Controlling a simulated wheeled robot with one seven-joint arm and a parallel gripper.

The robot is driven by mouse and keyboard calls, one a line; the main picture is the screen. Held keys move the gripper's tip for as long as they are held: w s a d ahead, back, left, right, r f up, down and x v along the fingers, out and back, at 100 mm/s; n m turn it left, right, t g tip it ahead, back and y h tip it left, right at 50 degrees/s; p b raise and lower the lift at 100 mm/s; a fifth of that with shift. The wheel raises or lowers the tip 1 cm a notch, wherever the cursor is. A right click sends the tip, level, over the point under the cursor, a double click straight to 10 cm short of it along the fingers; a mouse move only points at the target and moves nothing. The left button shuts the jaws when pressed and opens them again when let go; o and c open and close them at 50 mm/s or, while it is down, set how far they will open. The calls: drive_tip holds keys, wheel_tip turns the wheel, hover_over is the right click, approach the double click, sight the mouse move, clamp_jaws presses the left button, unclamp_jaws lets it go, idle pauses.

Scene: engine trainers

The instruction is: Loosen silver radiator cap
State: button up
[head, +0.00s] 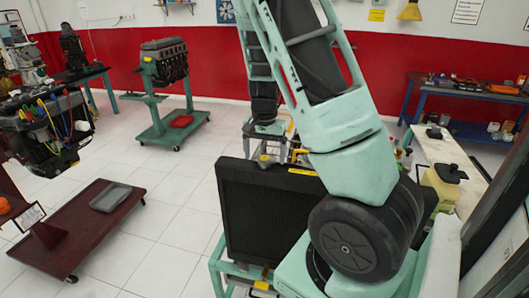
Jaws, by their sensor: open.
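The black radiator (268,212) stands upright in the teal engine stand (217,268), below and to the left of my arm. My gripper (265,152) points down behind the radiator's top edge, at the end of my forearm. Its two fingers look apart, with nothing visible held between them. I cannot make out the silver radiator cap; my gripper and arm cover much of the area behind the radiator. Whether the gripper touches anything there is too small to tell.
A yellowish tank with a black cap (443,184) stands right of my arm. A dark red cart (75,235) with a grey tray (111,197) is at left. Another engine on a teal stand (165,90) is behind. White tiled floor between them is clear.

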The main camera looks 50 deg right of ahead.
drive_tip(key=shift+f, duration=0.15)
drive_tip(key=c, duration=1)
drive_tip(key=shift+n, duration=0.3)
drive_tip(key=n+b, duration=0.3)
drive_tip(key=shift+f, duration=0.15)
drive_tip(key=n+b, duration=0.3)
drive_tip(key=n, duration=0.2)
drive_tip(key=shift+n+b, duration=0.35)
drive_tip(key=shift+n, duration=0.05)
drive_tip(key=n+b, duration=0.2)
drive_tip(key=n, duration=0.2)
drive_tip(key=shift+r+n+b, duration=0.15)
drive_tip(key=shift+n+b, duration=0.15)
drive_tip(key=shift+n, duration=0.8)
drive_tip(key=shift+r+n+b, duration=0.1)
drive_tip(key=shift+n+b, duration=0.15)
drive_tip(key=shift+n, duration=1.15)
